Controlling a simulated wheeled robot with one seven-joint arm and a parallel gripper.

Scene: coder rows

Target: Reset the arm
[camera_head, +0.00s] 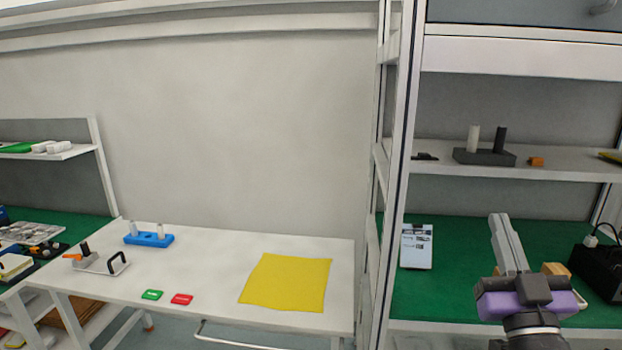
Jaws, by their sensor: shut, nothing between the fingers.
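My gripper (502,222) is at the lower right of the head view, at the end of my arm. Its grey fingers point up and away from me, pressed together with nothing between them. Its dark body has purple side parts. It appears in front of the green bench surface (455,285) at the right; I cannot tell how far above or before it. It touches no object that I can make out.
A white table (210,270) holds a yellow cloth (287,283), a blue block holder (148,239), a green piece (152,295) and a red piece (181,299). A white frame post (393,230) divides the benches.

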